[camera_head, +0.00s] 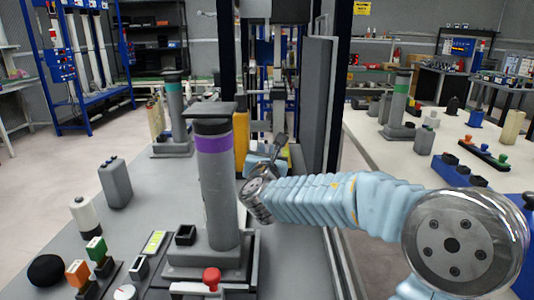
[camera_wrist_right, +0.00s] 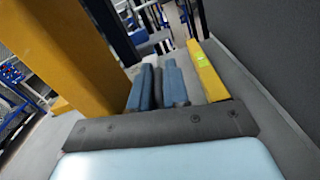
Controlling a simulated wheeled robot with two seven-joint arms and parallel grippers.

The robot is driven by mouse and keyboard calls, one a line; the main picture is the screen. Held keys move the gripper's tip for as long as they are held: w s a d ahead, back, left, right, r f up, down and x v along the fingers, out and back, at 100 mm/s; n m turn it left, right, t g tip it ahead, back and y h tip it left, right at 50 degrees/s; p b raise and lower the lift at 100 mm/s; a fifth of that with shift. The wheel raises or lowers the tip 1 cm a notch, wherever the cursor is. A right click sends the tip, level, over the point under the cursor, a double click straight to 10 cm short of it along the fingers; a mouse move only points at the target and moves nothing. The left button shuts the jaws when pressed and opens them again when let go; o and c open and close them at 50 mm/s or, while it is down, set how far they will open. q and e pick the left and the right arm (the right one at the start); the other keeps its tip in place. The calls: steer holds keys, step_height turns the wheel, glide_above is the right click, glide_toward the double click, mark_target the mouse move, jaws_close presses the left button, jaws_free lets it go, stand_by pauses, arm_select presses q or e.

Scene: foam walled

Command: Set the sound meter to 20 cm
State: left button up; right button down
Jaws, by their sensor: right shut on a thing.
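My right gripper (camera_head: 281,138) is behind the grey column in the head view, pointing away from me. In the right wrist view its blue-grey fingers (camera_wrist_right: 158,72) are close together on a narrow dark grey piece (camera_wrist_right: 157,88). I cannot tell whether that piece is part of the sound meter. A yellow bar (camera_wrist_right: 209,72) with a small green patch runs beside the fingers on the right. A thick yellow post (camera_wrist_right: 75,50) stands to the left. No sound meter or centimetre scale can be made out clearly. My left gripper is not in view.
A grey column with a purple band (camera_head: 215,170) stands on the near table, close left of my right wrist. Small blocks and a red knob (camera_head: 212,277) lie in front. A dark upright frame (camera_head: 330,100) and grey panel bound the right side.

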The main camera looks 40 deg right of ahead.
steer(key=shift+s+a+r, duration=0.15)
steer(key=shift+s+a, duration=0.45)
steer(key=shift+a, duration=0.15)
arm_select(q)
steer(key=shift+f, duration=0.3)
arm_select(e)
steer(key=c, duration=1.2)
jaws_free()
